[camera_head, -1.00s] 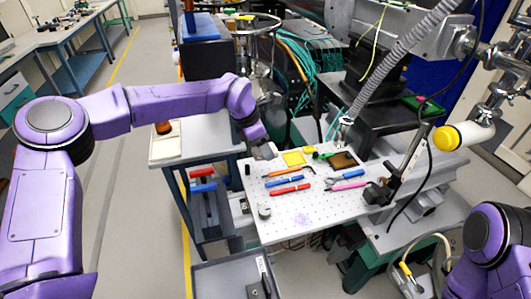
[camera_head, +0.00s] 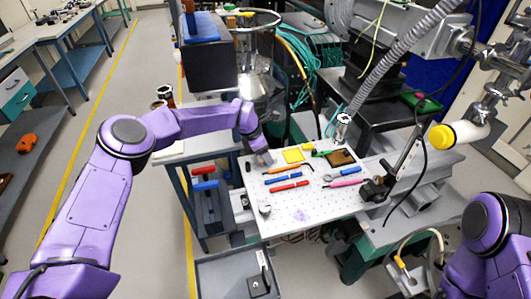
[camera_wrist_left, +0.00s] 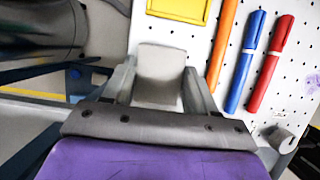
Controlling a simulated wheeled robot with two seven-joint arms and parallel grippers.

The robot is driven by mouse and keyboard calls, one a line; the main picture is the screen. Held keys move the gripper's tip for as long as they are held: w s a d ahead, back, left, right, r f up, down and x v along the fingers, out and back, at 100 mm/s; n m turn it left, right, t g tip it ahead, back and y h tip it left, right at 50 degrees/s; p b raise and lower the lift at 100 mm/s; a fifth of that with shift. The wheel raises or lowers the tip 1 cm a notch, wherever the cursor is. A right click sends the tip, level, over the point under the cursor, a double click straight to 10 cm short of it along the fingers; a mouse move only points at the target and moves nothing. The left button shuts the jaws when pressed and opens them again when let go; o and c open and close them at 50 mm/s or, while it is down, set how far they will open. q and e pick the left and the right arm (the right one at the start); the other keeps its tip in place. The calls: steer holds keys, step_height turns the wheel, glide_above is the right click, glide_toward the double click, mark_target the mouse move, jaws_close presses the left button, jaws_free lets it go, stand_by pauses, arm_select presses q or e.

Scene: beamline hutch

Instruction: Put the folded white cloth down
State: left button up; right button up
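The folded white cloth (camera_wrist_left: 160,75) is a pale block between the two fingers of my left gripper in the left wrist view. My left gripper (camera_head: 262,158) is shut on it, over the upper left edge of the white perforated board (camera_head: 325,210) in the head view. The cloth's far end points toward the board. I cannot tell whether it touches the surface. My right arm shows at the right edge of the head view, but its gripper is out of view.
Near the cloth are a yellow square frame (camera_head: 293,156), an orange tool (camera_head: 283,170), a blue pen (camera_head: 285,179) and a red pen (camera_head: 289,188). A pink tool (camera_head: 346,183) and a brown tray (camera_head: 342,158) lie farther right. The board's lower middle is mostly free.

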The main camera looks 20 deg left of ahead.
arm_select(q)
steer(key=o, duration=0.4)
steer(key=shift+o, duration=0.2)
steer(key=shift+r+p, duration=0.25)
steer(key=shift+p, duration=0.15)
steer(key=b+v, duration=0.2)
steer(key=v, duration=0.9)
steer(key=shift+r+b, duration=0.4)
steer(key=shift+s+a, duration=0.1)
